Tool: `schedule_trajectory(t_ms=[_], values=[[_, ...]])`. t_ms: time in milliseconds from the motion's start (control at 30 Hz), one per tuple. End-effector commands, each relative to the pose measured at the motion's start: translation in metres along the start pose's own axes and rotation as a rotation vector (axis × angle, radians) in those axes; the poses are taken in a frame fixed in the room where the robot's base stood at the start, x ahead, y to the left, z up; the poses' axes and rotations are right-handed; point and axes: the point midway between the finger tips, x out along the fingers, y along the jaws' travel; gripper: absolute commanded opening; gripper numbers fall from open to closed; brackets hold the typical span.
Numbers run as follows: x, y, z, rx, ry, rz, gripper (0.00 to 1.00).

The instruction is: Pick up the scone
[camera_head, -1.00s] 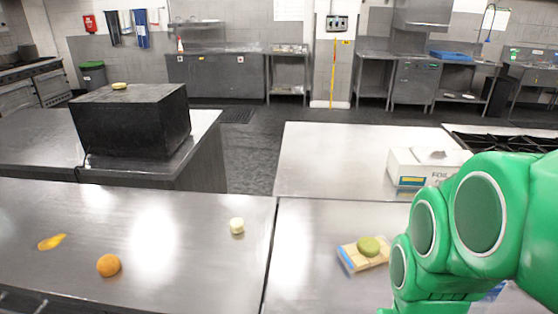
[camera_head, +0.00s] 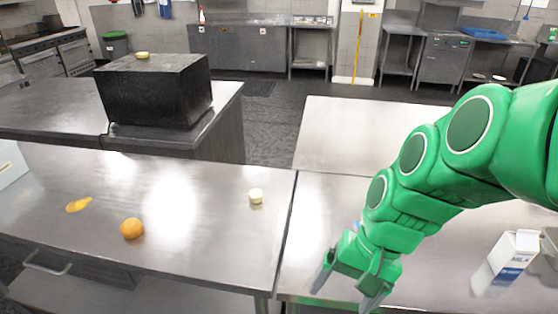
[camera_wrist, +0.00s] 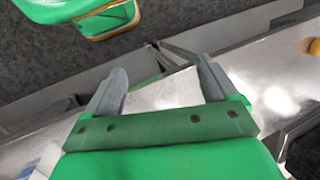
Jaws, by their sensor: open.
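No thing is plainly the scone. A small pale, short round piece (camera_head: 256,197) on the metal counter, left of the seam, could be it. Another small yellowish round piece (camera_head: 142,55) lies on top of the black box (camera_head: 155,92) farther back; it is too small to identify. My gripper (camera_head: 347,290) is open and empty in the head view, low over the counter's front edge, right of and nearer than the pale piece. In the wrist view my gripper (camera_wrist: 160,68) shows two separated fingers with counter and floor beyond, and no scone between them.
An orange (camera_head: 132,228) and a yellow item (camera_head: 78,205) lie on the left counter (camera_head: 200,260). A milk carton (camera_head: 506,258) stands at the right. The counter around the pale piece is clear. My arm hides part of the right counter.

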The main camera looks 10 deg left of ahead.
Motion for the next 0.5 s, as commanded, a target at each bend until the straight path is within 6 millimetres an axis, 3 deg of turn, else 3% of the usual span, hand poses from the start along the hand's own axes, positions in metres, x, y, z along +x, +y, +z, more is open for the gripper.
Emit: schedule_trajectory(t_ms=[200,500], values=[[0.008,-0.055,-0.036,0.096,-0.046,-0.168,0.87],[0.014,-0.12,-0.088,0.282,-0.129,-0.384,0.87]])
